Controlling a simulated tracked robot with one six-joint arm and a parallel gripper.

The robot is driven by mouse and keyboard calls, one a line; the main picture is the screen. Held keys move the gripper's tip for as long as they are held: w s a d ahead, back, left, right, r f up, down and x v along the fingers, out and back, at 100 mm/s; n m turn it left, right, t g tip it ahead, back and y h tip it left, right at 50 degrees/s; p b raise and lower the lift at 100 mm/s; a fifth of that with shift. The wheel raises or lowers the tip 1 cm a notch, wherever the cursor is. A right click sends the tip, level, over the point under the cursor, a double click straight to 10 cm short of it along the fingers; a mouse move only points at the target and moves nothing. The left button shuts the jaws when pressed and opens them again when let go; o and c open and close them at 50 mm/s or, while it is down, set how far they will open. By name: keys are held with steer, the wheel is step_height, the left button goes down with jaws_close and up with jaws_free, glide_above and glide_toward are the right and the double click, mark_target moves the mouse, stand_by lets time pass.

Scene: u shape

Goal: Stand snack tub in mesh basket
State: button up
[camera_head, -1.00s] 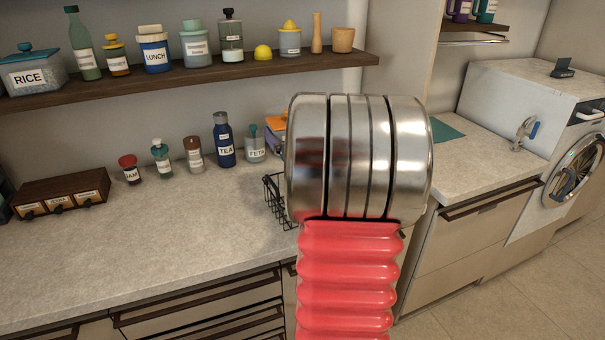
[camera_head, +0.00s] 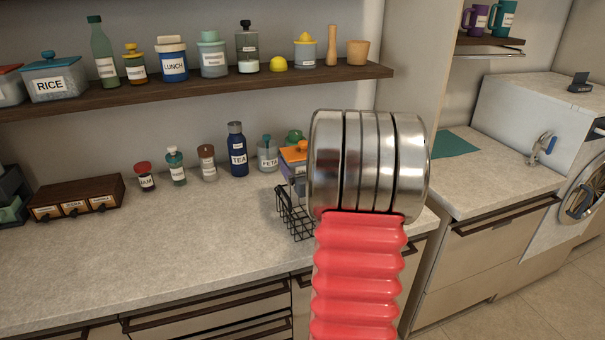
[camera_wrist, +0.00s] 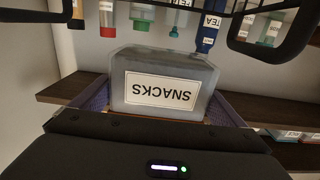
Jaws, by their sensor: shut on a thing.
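The snack tub (camera_wrist: 163,62) is a translucent grey box with a white SNACKS label and an orange lid, upside down in the wrist view. My gripper (camera_wrist: 165,105) is shut on it near the lid end. In the head view, the tub's orange lid (camera_head: 293,153) shows beside my steel wrist joint, which hides much of the tub and the gripper. The black wire mesh basket (camera_head: 296,220) stands on the counter below the tub, partly behind my arm. I cannot tell whether the tub's bottom is inside the rim. Dark basket bars (camera_wrist: 236,42) show in the wrist view.
A FETA jar (camera_head: 268,155), TEA bottle (camera_head: 237,150) and several small jars line the counter's back, left of the basket. A shelf (camera_head: 200,92) of containers runs above. The counter (camera_head: 150,250) in front of the jars is clear.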

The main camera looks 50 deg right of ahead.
steer(key=shift+f, duration=1.8)
steer(key=shift+f, duration=0.6)
steer(key=o, duration=0.8)
